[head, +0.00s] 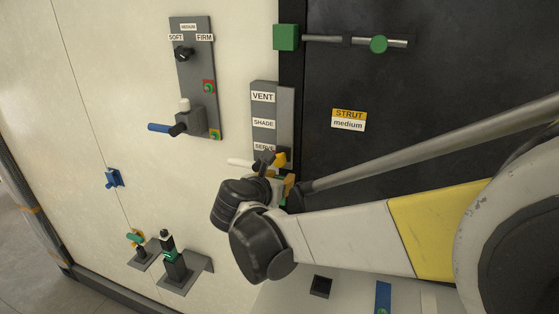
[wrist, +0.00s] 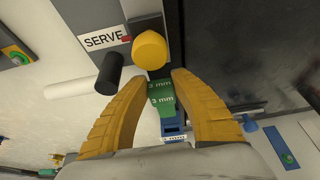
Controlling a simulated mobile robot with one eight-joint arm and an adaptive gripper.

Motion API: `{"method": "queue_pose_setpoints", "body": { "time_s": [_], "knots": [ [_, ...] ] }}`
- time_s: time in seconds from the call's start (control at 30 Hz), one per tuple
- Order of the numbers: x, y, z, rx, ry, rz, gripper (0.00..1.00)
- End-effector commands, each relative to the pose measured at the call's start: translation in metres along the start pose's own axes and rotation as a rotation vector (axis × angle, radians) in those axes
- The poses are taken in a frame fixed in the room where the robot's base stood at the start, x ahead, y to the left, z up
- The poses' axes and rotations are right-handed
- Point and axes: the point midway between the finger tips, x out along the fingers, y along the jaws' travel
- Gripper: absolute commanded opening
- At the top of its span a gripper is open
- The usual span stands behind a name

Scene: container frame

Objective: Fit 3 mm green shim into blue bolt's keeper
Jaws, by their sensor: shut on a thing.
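My gripper (wrist: 160,84) is shut on the green shim (wrist: 161,98), which is marked "3 mm" and sits between the two yellow fingers in the wrist view. A round yellow knob (wrist: 150,50) and a black peg (wrist: 108,74) are just beyond the fingertips. In the head view my gripper (head: 279,163) is at the foot of the VENT/SHADE/SERVE panel, and my arm hides most of it. A blue fitting (head: 114,178) sits on the wall seam, and a blue-handled lever (head: 160,127) is on the SOFT/FIRM panel. I cannot tell which is the blue bolt or see its keeper clearly.
The grey label panel (head: 263,110) stands beside the dark door (head: 420,90), which carries a STRUT medium label (head: 348,120). Two small brackets (head: 185,272) jut from the lower wall. The pale wall between the seam and the panels is mostly clear.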

Motion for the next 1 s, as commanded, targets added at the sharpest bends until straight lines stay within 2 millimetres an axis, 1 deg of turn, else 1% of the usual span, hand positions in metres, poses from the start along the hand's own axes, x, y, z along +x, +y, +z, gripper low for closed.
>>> {"method": "queue_pose_setpoints", "body": {
  "time_s": [0.37,0.57,0.9,1.0],
  "knots": [
    [-0.001,0.0,-0.001,0.001,-0.003,-0.003,0.1],
    [0.004,0.0,-0.014,0.002,-0.002,-0.003,0.1],
    [0.016,0.0,-0.043,0.002,-0.002,-0.003,0.1],
    [0.018,0.0,-0.047,0.002,-0.002,-0.003,0.1]
  ]
}}
